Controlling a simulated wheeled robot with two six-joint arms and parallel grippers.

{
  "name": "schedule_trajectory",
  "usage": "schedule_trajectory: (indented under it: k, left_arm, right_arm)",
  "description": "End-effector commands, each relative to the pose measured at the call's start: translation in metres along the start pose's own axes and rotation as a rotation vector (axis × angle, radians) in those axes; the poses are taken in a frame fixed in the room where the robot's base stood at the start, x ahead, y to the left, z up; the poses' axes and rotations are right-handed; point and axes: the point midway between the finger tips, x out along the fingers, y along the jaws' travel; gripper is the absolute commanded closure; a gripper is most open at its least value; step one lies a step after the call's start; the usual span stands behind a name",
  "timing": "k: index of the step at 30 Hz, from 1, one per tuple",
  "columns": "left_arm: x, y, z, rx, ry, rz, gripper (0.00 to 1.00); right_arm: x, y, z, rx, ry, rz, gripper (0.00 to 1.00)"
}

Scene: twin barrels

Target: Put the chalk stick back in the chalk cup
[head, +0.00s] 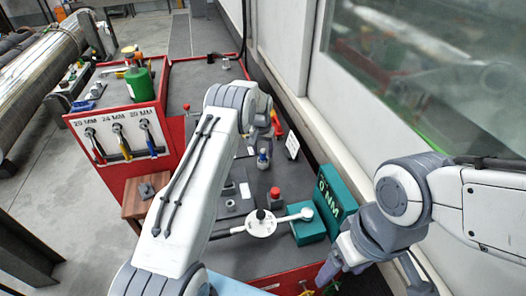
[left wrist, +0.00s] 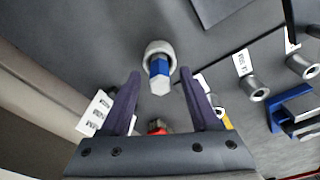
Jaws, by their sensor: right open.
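A short six-sided stick with a pale end and blue sides (left wrist: 159,84) shows in the left wrist view, apparently the chalk stick. It stands in or in front of a round grey cup (left wrist: 154,49); I cannot tell how deep it sits. In the head view a small blue piece (head: 263,160) is near my left gripper (head: 263,132). My left gripper (left wrist: 161,75) is open in the left wrist view, fingers on either side of the stick's line, not visibly touching it. My right gripper (head: 327,268) hangs empty at the lower right, by the bench's front edge.
A green torque box (head: 330,198) stands right of a white lever tool (head: 262,222) with a red knob behind it. Grey sockets (left wrist: 254,86) and a blue holder (left wrist: 290,110) lie right in the wrist view. The wall and window bound the right side.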

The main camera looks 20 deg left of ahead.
Motion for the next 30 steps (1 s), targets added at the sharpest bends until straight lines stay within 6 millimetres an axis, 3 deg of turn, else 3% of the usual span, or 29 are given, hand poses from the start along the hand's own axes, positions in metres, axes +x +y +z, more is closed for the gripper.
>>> schedule_trajectory:
  k: [11, 24, 30]
  left_arm:
    - [-0.008, 0.0, -0.001, 0.0, 0.003, 0.0, 0.39]
    - [-0.086, 0.0, -0.001, 0.0, 0.003, 0.0, 0.39]
    - [-0.103, 0.0, 0.0, 0.0, 0.0, 0.0, 0.39]
  right_arm:
    - [0.002, 0.0, 0.0, 0.0, 0.0, 0.0, 0.25]
    - [0.015, 0.001, 0.001, 0.0, 0.0, 0.0, 0.25]
    - [0.017, 0.001, 0.001, 0.0, 0.0, 0.0, 0.25]
